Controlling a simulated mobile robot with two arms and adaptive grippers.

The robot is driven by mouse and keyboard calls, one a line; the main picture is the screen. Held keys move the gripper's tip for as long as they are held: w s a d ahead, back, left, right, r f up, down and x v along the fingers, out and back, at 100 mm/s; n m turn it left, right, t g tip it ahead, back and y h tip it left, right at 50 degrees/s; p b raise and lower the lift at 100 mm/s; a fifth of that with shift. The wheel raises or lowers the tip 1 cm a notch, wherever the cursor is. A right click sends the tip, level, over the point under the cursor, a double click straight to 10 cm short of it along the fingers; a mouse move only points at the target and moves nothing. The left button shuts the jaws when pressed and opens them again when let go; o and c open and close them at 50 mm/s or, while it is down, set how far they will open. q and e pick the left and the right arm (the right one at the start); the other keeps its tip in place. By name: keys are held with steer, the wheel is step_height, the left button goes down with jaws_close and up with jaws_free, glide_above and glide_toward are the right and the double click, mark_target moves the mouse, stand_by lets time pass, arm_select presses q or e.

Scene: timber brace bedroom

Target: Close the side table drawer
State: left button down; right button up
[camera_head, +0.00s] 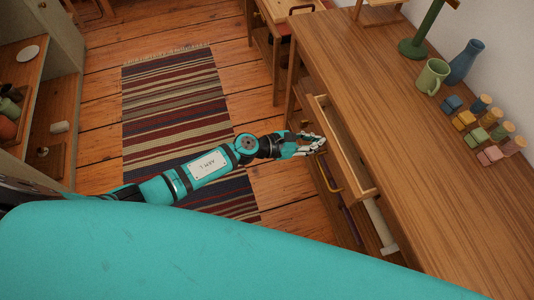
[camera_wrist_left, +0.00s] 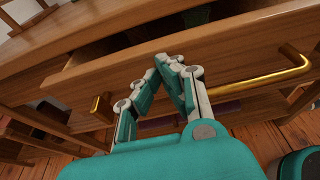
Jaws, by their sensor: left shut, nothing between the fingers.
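The wooden side table (camera_head: 410,120) stands at the right in the head view. Its drawer (camera_head: 345,150) is pulled partly open, with the open inside showing. A brass bar handle (camera_head: 331,180) is on the drawer front. My left gripper (camera_head: 318,143) is shut and empty, with its fingertips at the drawer front's upper edge. In the left wrist view the gripper (camera_wrist_left: 170,62) is in front of the drawer front (camera_wrist_left: 235,48), and the brass handle (camera_wrist_left: 285,72) shows to its right. I cannot tell whether the fingers touch the wood. My right gripper is out of view.
A green mug (camera_head: 432,77), a blue vase (camera_head: 466,62), a green stand (camera_head: 413,46) and several coloured blocks (camera_head: 478,135) stand on the tabletop. A striped rug (camera_head: 175,110) lies on the plank floor. An open shelf (camera_head: 50,100) is at the left.

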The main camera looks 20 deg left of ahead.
mark_target(330, 138)
arm_select(q)
steer(key=shift+w+d, duration=0.7)
steer(key=shift+d, duration=0.35)
steer(key=shift+w+d, duration=0.7)
steer(key=shift+d, duration=0.35)
steer(key=shift+b, duration=0.3)
